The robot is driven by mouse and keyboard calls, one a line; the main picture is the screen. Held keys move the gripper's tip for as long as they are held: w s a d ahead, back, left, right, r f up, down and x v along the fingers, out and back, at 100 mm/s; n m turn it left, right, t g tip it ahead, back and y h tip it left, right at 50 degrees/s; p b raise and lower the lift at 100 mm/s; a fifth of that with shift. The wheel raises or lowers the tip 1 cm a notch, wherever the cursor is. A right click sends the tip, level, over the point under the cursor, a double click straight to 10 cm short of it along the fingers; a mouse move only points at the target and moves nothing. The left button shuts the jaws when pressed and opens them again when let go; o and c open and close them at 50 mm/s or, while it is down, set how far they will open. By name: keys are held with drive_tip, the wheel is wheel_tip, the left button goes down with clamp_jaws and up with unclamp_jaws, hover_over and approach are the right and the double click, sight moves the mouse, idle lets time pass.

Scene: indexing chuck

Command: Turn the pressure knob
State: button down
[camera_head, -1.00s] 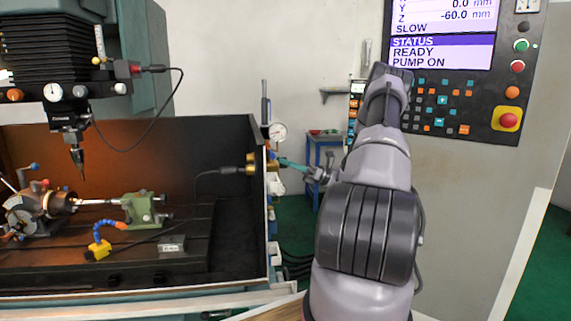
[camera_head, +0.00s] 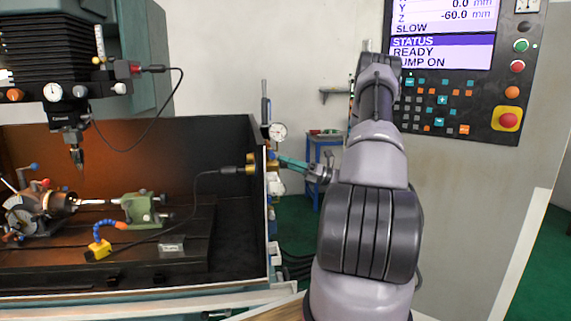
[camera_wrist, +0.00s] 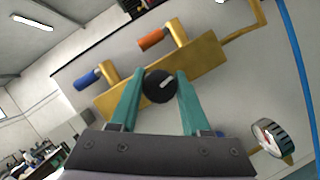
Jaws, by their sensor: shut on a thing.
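The pressure knob (camera_wrist: 160,86) is a round black knob with a white mark, on the front of a brass manifold (camera_wrist: 205,57) in the wrist view. My gripper (camera_wrist: 155,80) has its two teal fingers on either side of the knob, shut on it. The white mark is tilted, rising to the right. In the head view the brass manifold (camera_head: 251,160) is on the machine's right side wall, and my gripper (camera_head: 280,160) reaches it from the right. The knob itself is hidden there by the fingers.
A blue-handled valve (camera_wrist: 88,77) and an orange-handled valve (camera_wrist: 155,38) are on the manifold close to the fingers. A pressure gauge (camera_wrist: 268,138) is at lower right in the wrist view, with a blue hose (camera_wrist: 298,75) beside it. The control panel (camera_head: 440,105) stands behind my arm.

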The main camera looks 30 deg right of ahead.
drive_tip(key=shift+c, duration=1.9)
unclamp_jaws()
drive_tip(key=v, duration=1.1)
